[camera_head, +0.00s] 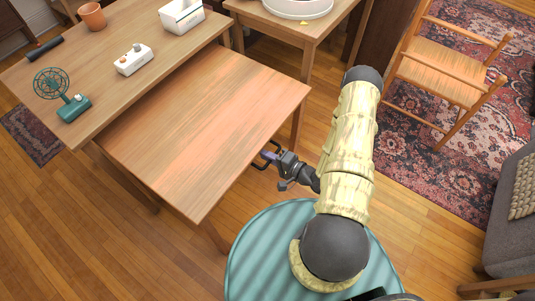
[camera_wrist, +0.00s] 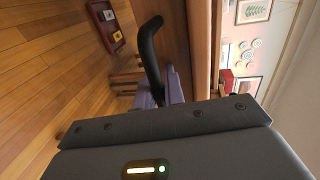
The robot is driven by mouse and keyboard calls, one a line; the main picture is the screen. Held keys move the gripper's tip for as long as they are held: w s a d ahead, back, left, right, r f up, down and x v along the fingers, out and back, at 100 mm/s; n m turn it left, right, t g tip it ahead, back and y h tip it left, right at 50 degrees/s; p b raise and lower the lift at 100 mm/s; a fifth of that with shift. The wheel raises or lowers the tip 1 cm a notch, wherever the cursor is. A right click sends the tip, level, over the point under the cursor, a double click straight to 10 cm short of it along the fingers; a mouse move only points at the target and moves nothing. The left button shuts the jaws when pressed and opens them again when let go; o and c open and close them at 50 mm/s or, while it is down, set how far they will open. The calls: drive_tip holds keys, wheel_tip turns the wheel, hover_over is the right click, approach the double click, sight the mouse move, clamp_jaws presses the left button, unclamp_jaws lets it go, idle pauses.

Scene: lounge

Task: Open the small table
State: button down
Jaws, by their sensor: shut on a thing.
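The small table (camera_head: 205,115) is a low wooden table standing lower than the big wooden table and partly under it. Much of its top shows out in front of the big table. A black handle (camera_head: 260,167) is on its front edge; the handle also shows in the wrist view (camera_wrist: 149,45). My gripper (camera_head: 270,156) is at the handle and shut on it. In the wrist view the purple fingers (camera_wrist: 165,88) close around the lower end of the handle, whose gripped part is hidden.
The big table (camera_head: 110,60) carries a green fan (camera_head: 72,105), a white control box (camera_head: 133,59), a white bin (camera_head: 182,16), a terracotta pot (camera_head: 92,16) and a dark cylinder (camera_head: 45,49). A wooden chair (camera_head: 440,75) stands right on a patterned rug (camera_head: 400,150). Bare floor lies at lower left.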

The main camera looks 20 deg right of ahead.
drive_tip(key=c, duration=1.5)
unclamp_jaws()
drive_tip(key=p+v, duration=0.1)
drive_tip(key=v, duration=1.6)
drive_tip(key=shift+s+p, duration=0.2)
drive_tip(key=shift+p, duration=0.2)
drive_tip(key=shift+w, duration=0.15)
